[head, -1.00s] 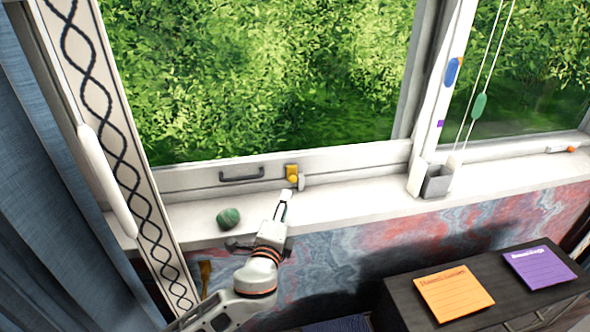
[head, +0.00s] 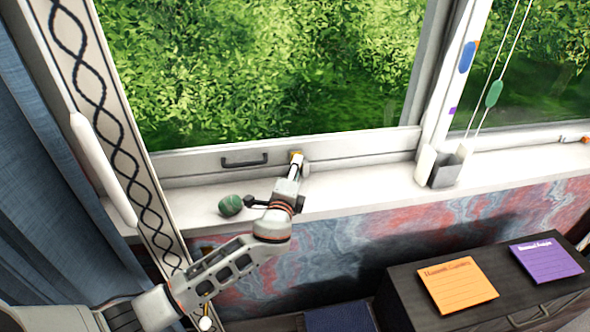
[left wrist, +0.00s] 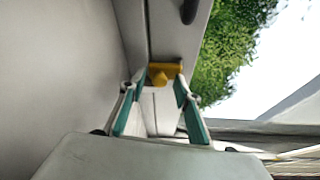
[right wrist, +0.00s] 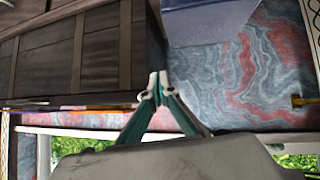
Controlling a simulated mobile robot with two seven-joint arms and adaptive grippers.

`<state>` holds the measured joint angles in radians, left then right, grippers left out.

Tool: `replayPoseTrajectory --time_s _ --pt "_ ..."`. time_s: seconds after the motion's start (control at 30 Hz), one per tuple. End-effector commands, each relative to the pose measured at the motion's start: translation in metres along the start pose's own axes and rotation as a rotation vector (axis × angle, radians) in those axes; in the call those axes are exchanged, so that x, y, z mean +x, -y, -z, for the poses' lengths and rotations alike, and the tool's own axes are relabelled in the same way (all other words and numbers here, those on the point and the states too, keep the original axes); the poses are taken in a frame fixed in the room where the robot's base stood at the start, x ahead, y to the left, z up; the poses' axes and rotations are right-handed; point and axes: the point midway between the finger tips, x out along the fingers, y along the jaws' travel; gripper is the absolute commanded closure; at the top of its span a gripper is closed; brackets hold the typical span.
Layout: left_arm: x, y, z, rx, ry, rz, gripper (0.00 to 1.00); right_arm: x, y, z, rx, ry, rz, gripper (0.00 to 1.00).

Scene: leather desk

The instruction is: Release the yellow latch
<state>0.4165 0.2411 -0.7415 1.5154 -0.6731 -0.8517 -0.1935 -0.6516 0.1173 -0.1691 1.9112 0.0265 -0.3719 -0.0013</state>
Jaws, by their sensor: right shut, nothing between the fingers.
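The yellow latch (head: 296,156) is on the lower rail of the white window frame, right of a dark handle (head: 240,160). In the head view my left gripper (head: 296,166) is right in front of the latch and covers most of it. In the left wrist view the latch (left wrist: 165,73) shows just beyond the fingertips, with the left gripper's (left wrist: 157,90) teal-padded fingers apart on either side. I cannot tell whether they touch it. My right gripper (right wrist: 156,90) is shut and empty in its wrist view, its tips together. It is outside the head view.
A green stone-like object (head: 231,205) lies on the white sill (head: 360,187), left of my left gripper. A grey holder (head: 445,170) stands farther right on the sill. A dark cabinet (head: 405,290) bears orange (head: 457,285) and purple (head: 546,262) notes. A blue curtain (head: 35,200) hangs at left.

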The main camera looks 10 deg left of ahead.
Motion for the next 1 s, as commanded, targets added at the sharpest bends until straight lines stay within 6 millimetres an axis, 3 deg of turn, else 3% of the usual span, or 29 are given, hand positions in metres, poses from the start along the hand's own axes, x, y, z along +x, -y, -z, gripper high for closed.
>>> replayPoseTrajectory --time_s 0.17,0.3,0.33,0.73,1.0 --pt "-0.0001 -0.0001 0.0003 0.0 0.0 0.0 0.68 0.0008 -0.0002 0.0008 0.003 -0.001 -0.002 1.0" --pt "-0.0002 -0.0001 0.0002 0.0 0.0 0.0 0.99 0.0007 0.0003 0.0002 0.003 0.0 -0.001 1.0" --pt "-0.0002 -0.0001 0.0002 0.0 0.0 0.0 1.0 0.0007 0.0004 0.0001 0.003 0.0 -0.001 1.0" --pt "-0.0012 0.0024 0.0001 -0.015 -0.007 -0.025 1.0 -0.0008 0.003 -0.0027 -0.003 0.004 0.006 1.0" --pt "-0.0041 0.0091 0.0 -0.06 -0.029 -0.13 1.0 -0.0012 0.0013 -0.0038 -0.008 0.005 0.006 1.0"
